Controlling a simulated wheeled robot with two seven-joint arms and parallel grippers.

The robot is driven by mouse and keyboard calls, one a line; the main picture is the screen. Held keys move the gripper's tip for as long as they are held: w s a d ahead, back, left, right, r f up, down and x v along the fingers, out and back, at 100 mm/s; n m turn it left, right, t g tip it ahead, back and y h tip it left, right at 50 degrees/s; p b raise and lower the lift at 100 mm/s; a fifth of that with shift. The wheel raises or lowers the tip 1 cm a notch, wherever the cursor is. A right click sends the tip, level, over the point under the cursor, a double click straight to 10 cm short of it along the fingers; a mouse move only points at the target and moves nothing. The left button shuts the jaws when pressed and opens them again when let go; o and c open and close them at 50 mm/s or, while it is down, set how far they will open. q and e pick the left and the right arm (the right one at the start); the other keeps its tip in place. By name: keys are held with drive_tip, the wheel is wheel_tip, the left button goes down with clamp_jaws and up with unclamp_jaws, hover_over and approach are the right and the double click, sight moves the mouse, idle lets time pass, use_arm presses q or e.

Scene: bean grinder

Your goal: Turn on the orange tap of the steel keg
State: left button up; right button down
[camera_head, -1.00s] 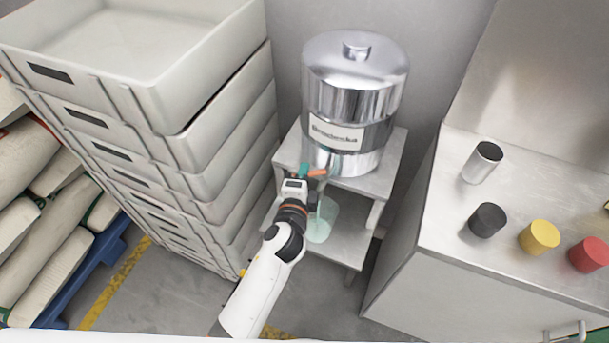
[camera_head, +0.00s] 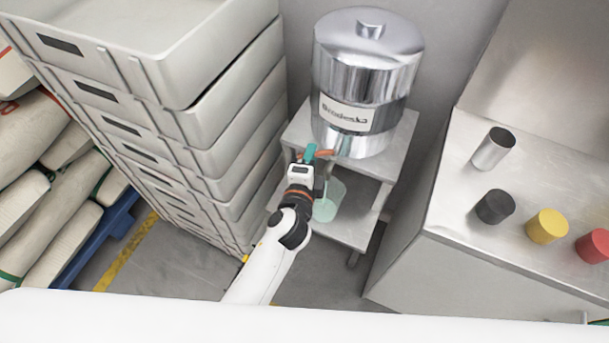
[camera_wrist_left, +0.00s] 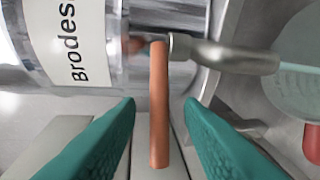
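The steel keg (camera_head: 366,80) stands on a small metal stand, its label facing forward. Its orange tap (camera_head: 327,154) is low on the front, partly hidden by my left gripper (camera_head: 312,155) in the head view. In the left wrist view the tap's orange lever (camera_wrist_left: 159,110) extends from a steel spout (camera_wrist_left: 225,55). The teal fingers of my left gripper (camera_wrist_left: 160,103) are open on either side of the lever, with a visible gap at each side. My right gripper is in neither view.
A translucent pale-green vessel (camera_head: 328,200) stands on the stand's lower shelf, below the tap. Stacked grey crates (camera_head: 215,125) rise close to my left arm. At right, a steel counter (camera_head: 455,205) holds a metal cup (camera_head: 493,149) and black, yellow and red cylinders.

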use_arm(q)
drive_tip(key=b+v, duration=0.1)
drive_tip(key=v, duration=0.9)
drive_tip(key=shift+s, duration=0.1)
drive_tip(key=s+a+f+n+g, duration=0.2)
drive_tip(key=s+f+g, duration=0.1)
drive_tip(key=f, duration=0.7)
drive_tip(key=s+a+f+n+g, duration=0.2)
drive_tip(key=s+f, duration=0.1)
drive_tip(key=f, duration=0.8)
drive_tip(key=s+a+f+n+g, duration=0.2)
drive_tip(key=s+f+g, duration=0.1)
drive_tip(key=f, duration=0.7)
drive_tip(key=s+a+f+n+g+y, duration=0.1)
drive_tip(key=s+a+f+n+g, duration=0.1)
drive_tip(key=s, duration=0.6)
drive_tip(key=s+a+f+n+g, duration=0.2)
drive_tip(key=s+a+f+n, duration=0.3)
drive_tip(key=s+a+f, duration=0.2)
drive_tip(key=s+a+f+n+g+y, duration=0.1)
drive_tip(key=s+a+f+n+g, duration=0.1)
drive_tip(key=s+a+f, duration=0.3)
drive_tip(key=s+f+n, duration=0.1)
drive_tip(key=s+f, duration=0.2)
drive_tip(key=s, duration=0.1)
drive_tip(key=shift+s+f+g+y, duration=0.2)
drive_tip(key=shift+g+y, duration=0.1)
drive_tip(key=shift+g, duration=0.1)
